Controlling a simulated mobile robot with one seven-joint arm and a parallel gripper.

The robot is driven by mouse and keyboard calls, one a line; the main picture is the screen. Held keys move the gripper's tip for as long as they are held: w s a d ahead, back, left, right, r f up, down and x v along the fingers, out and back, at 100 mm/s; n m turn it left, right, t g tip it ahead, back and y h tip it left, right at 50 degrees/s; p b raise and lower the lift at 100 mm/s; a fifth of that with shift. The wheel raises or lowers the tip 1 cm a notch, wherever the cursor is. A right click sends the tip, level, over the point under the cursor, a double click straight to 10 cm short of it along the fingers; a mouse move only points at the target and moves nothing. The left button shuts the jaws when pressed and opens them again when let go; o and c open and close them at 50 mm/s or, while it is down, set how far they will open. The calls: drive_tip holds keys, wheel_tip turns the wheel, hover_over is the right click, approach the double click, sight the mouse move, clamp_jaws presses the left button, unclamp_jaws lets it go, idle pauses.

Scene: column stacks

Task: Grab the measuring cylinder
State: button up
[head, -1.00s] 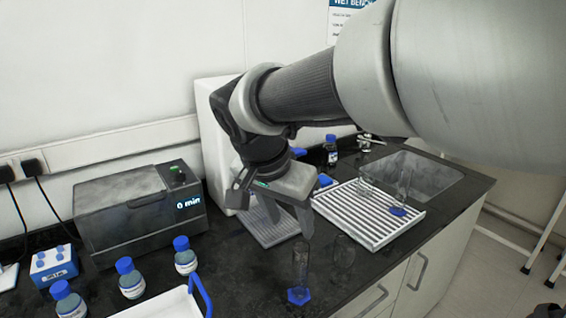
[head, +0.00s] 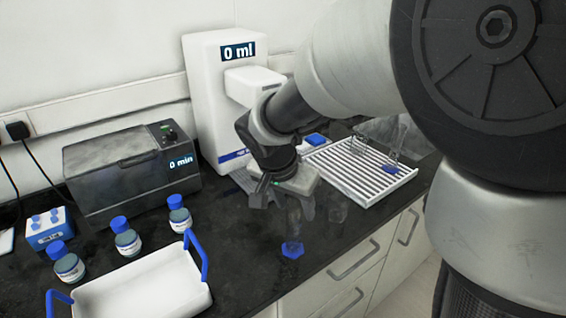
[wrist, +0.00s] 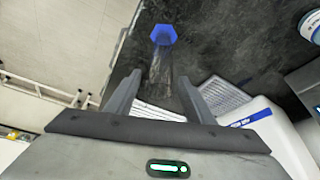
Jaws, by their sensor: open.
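A clear measuring cylinder with a blue hexagonal base (head: 292,250) stands on the black bench in the head view. Its see-through body is faint against the bench and partly behind my gripper. In the wrist view its blue base (wrist: 163,35) shows ahead of the fingertips, with the clear body running back toward the space between the fingers. My gripper (head: 281,210) is open around the cylinder's upper end. In the wrist view my gripper (wrist: 160,82) has one finger on each side; I cannot tell whether either touches the glass.
A clear glass vessel (head: 337,208) stands just right of the cylinder. A white ribbed rack (head: 350,172) holds glassware, including a blue-based piece (head: 390,168). A white dispenser (head: 207,95) stands behind. A white tray (head: 140,290) with blue handles and several blue-capped bottles (head: 126,237) are left.

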clamp_jaws()
drive_tip(key=shift+r, duration=0.1)
